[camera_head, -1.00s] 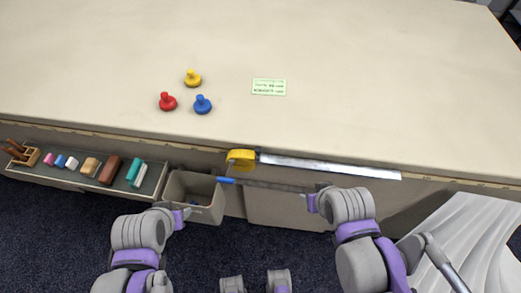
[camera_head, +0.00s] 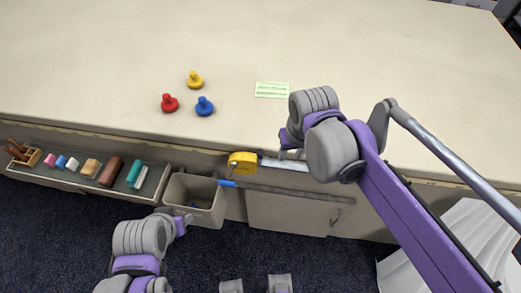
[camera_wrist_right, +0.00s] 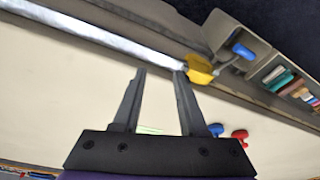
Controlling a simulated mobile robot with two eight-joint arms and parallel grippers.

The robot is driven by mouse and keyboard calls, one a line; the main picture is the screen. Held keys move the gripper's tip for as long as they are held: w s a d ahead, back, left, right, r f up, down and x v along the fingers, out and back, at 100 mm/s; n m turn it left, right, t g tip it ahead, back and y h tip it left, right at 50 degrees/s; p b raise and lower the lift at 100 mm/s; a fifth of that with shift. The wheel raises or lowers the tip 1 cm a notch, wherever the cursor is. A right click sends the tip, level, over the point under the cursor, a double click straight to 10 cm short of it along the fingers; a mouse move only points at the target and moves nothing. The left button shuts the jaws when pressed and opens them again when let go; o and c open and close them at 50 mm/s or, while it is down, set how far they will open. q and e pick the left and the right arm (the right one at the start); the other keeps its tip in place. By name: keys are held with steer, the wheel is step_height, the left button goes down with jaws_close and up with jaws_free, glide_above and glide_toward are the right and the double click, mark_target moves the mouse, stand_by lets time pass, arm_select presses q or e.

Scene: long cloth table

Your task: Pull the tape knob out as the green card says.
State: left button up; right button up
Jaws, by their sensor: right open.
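A yellow tape case (camera_head: 243,162) sits at the table's front edge, with a silver strip (camera_head: 285,164) running right from it. In the right wrist view, the case (camera_wrist_right: 200,68) and strip (camera_wrist_right: 110,44) lie beyond my fingertips. No separate knob can be made out on the tape. The green card (camera_head: 271,89) lies on the tabletop; its print is too small to read. My right gripper (camera_head: 291,152) is over the front edge beside the strip. Its fingers (camera_wrist_right: 160,71) are apart and empty, and my arm hides the strip's right part. My left gripper (camera_head: 184,219) is low by the bin; its jaws are unclear.
Yellow (camera_head: 195,80), red (camera_head: 169,103) and blue (camera_head: 204,106) pegs stand on the table. A blue-tipped bar (camera_head: 227,183) is below the case. The back tabletop is clear.

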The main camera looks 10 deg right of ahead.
steer(key=r+g, duration=0.2)
glide_above(260, 152)
step_height(260, 152, down, 11)
steer(key=shift+f+b, duration=0.1)
steer(key=shift+b, duration=0.65)
jaws_close()
stand_by(0.9)
